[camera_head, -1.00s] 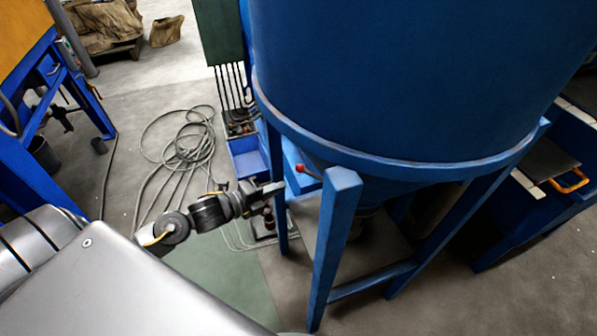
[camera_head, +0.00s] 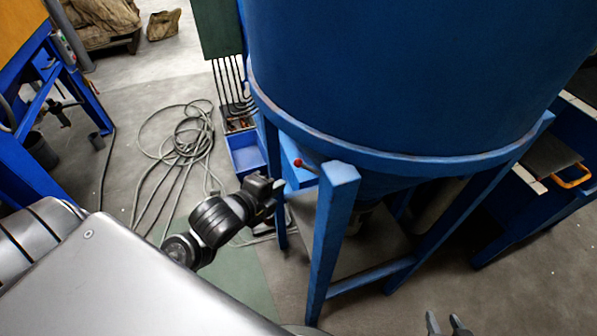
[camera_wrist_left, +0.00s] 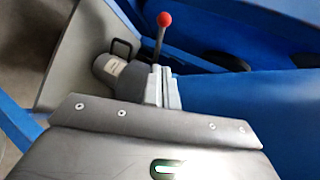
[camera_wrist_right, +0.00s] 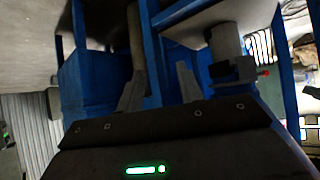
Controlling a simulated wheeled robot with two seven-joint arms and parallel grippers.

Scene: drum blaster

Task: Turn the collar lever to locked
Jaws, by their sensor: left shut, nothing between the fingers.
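The lever is a thin rod with a red ball knob (camera_head: 298,163), showing beside the blue front leg under the big blue hopper. In the left wrist view the red knob (camera_wrist_left: 164,19) and its rod stand just beyond my left fingertips. My left gripper (camera_head: 279,187) is shut and empty, below and left of the knob; its fingers (camera_wrist_left: 162,86) show together in the left wrist view. I cannot tell whether they touch the rod. My right gripper (camera_head: 448,322) is open and empty at the bottom, right of the hopper stand; its spread fingers (camera_wrist_right: 160,90) show in the right wrist view. The collar is not clearly visible.
The blue hopper (camera_head: 400,70) stands on blue legs (camera_head: 331,240) close to my left gripper. A coiled cable (camera_head: 183,150) lies on the floor at left. A blue bin (camera_head: 247,153) sits behind the stand. A grey labelled cylinder (camera_wrist_left: 112,70) is near the lever.

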